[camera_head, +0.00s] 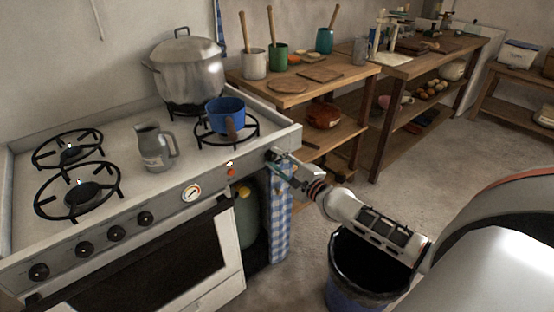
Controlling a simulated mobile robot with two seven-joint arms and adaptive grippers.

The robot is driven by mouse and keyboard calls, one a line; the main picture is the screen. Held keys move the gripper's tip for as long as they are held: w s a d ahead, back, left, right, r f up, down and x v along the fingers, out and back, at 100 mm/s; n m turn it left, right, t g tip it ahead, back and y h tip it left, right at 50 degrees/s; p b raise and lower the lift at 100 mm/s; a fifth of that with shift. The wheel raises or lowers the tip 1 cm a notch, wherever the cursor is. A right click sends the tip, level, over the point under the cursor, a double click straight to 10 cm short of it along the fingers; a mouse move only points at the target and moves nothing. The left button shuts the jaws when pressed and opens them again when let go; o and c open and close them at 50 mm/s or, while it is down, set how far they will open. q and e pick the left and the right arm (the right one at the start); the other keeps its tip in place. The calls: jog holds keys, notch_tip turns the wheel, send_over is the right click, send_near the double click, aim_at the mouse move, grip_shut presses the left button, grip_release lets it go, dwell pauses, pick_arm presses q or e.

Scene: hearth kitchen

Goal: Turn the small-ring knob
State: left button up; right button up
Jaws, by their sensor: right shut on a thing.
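The white stove (110,190) stands at the left with its front panel facing me. Several black knobs sit in a row at the panel's left, one of them (145,218) close to the round dial. I cannot read which ring each serves. My right gripper (273,156) is at the far right end of the panel. It is shut on what looks like a dark knob there, mostly hidden by the fingers. My left gripper is not in view.
A steel pot (187,72), blue pot (226,115) and grey jug (156,148) stand on the stove top. A blue checked towel (279,225) hangs just below my right gripper. A dark bin (343,290) stands below my right arm. Wooden tables line the back wall.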

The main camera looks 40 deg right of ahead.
jog(key=n+p, duration=0.1)
jog(key=n, duration=0.3)
jog(key=shift+r, duration=0.2)
jog(key=shift+n+p, duration=0.7)
jog(key=shift+n, duration=0.5)
jog(key=n+p, duration=0.1)
jog(key=n, duration=0.1)
jog(key=shift+f+n, duration=0.1)
jog(key=shift+n, duration=0.2)
jog(key=shift+n+p, duration=0.3)
jog(key=shift+n, duration=0.2)
jog(key=shift+f, duration=0.1)
jog(key=o, duration=1.1)
jog(key=s, duration=1.2)
jog(key=shift+d, duration=0.45)
